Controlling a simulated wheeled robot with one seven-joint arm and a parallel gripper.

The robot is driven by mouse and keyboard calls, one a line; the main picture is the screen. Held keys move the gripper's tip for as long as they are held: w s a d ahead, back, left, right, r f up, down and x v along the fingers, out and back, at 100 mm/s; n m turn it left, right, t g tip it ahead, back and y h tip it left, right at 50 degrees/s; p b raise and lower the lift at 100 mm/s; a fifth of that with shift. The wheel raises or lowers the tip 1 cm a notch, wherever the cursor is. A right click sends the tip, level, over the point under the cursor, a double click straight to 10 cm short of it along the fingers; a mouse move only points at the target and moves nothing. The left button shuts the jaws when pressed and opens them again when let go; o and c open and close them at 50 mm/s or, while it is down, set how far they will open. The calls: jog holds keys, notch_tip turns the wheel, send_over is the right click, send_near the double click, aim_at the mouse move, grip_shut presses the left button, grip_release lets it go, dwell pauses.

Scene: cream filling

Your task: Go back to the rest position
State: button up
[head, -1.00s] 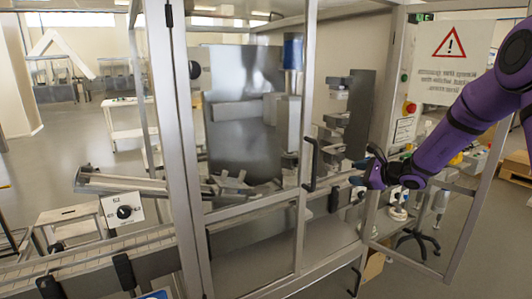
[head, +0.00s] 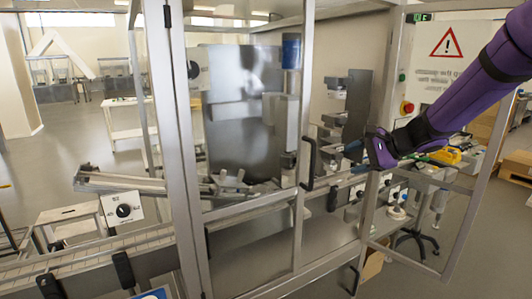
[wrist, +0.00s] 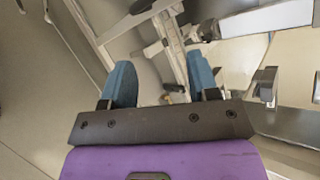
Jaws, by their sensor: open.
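My purple arm comes in from the right of the head view. My gripper (head: 362,142) is in front of the right-hand frame post of the machine, right of the door handle. In the wrist view my gripper (wrist: 160,90) shows two blue-grey fingers spread wide with nothing between them. Beyond the fingers are metal frame parts and the grey floor. I cannot tell whether the gripper touches the post.
A glazed machine door with a dark handle (head: 308,163) stands left of my gripper. A conveyor (head: 90,262) runs along the lower left. A warning sign (head: 447,50) hangs behind my arm. A cart with yellow items (head: 446,155) is at right. Open floor lies at the lower right.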

jog(key=s+d+r+n+h, duration=0.2)
jog(key=s+n+h, duration=0.1)
jog(key=s, duration=0.8)
jog(key=s+d+r+n+h, duration=0.2)
jog(key=s+n, duration=0.3)
jog(key=s, duration=0.7)
jog(key=s+d+r+n+g+h, duration=0.1)
jog(key=s+n+h, duration=0.3)
jog(key=s, duration=0.8)
jog(key=shift+s+d+r+n+h, duration=0.2)
jog(key=shift+d+r+n+h, duration=0.15)
jog(key=shift+d+r, duration=0.4)
